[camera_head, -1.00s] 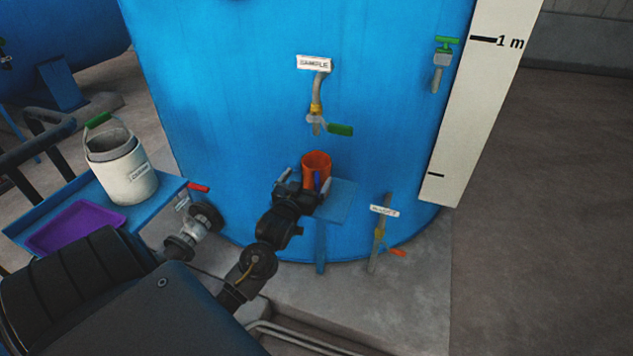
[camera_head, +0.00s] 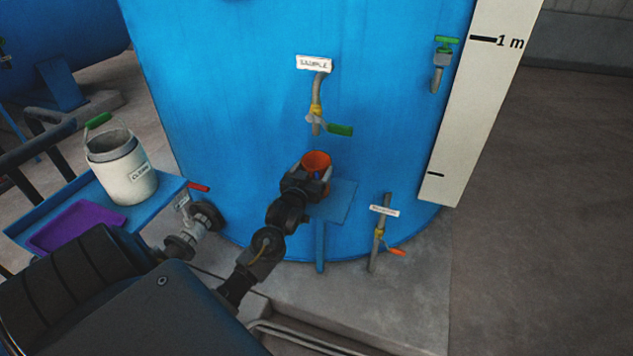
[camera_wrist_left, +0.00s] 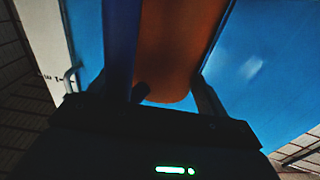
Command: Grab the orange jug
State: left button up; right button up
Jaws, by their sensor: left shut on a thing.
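The orange jug (camera_head: 317,160) stands upright on the small blue shelf (camera_head: 338,203) in front of the blue tank, below the sample tap. My left gripper (camera_head: 314,178) is at the jug's near side and shut on it, hiding much of its lower part in the head view. In the left wrist view the jug (camera_wrist_left: 180,45) fills the space between the fingers, with a blue upright part (camera_wrist_left: 121,45), likely its handle, in front. My right gripper is not in view.
The sample tap (camera_head: 318,118) with a green lever hangs just above the jug. Another tap (camera_head: 378,237) with an orange lever stands right of the shelf. A white bucket (camera_head: 122,178) and a purple tray (camera_head: 75,227) sit on a blue table at left.

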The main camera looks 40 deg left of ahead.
pick_arm(q)
jog(key=c, duration=0.5)
jog(key=shift+o, duration=0.2)
notch_tip(320, 180, up, 10)
jog(key=shift+p, duration=0.35)
